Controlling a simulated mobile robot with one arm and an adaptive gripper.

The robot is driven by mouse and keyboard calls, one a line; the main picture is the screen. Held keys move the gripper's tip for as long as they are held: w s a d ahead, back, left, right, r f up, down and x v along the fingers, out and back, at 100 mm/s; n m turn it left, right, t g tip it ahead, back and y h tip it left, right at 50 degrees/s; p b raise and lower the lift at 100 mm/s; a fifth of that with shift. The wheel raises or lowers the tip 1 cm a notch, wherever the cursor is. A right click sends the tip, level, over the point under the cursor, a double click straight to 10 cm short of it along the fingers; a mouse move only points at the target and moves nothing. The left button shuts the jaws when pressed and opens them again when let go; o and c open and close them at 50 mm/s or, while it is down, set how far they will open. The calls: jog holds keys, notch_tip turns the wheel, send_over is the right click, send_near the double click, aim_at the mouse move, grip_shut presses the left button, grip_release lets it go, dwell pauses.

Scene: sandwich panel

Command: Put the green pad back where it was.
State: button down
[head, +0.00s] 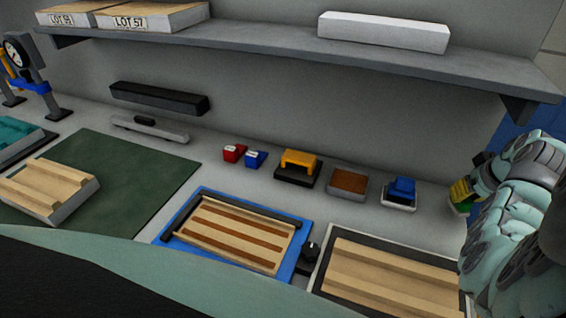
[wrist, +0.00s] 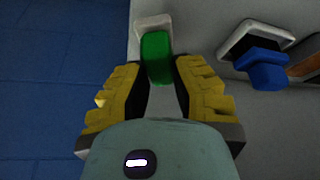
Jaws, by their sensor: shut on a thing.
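The green pad (wrist: 156,52) is between the yellow fingers of my gripper (wrist: 157,70) in the wrist view, and the fingers are shut on it. A small white holder (wrist: 149,21) shows at the pad's far end; I cannot tell whether the pad touches it or is above it. In the head view my gripper (head: 462,194) is low at the right end of the counter, and my arm hides most of the pad and holder.
A blue pad (wrist: 266,75) in a white holder (head: 398,206) stands beside my gripper. A brown block (head: 347,181) and a yellow piece (head: 299,161) are further left. A framed wooden panel (head: 390,270) lies in front. The shelf (head: 300,50) overhangs the counter.

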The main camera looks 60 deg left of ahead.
jog(key=s+a, duration=0.1)
jog(key=s+a+p, duration=0.1)
jog(key=shift+s+a, duration=0.2)
jog(key=shift+a, duration=0.1)
jog(key=shift+s+a+f+p, duration=0.1)
jog(key=shift+s+a+p, duration=0.15)
jog(key=shift+p, duration=0.05)
jog(key=shift+w+d+f, duration=0.1)
jog(key=shift+w+f, duration=0.05)
jog(key=shift+f, duration=0.55)
jog(key=shift+f, duration=0.15)
jog(key=c, duration=0.9)
grip_release()
jog(key=shift+c, duration=0.2)
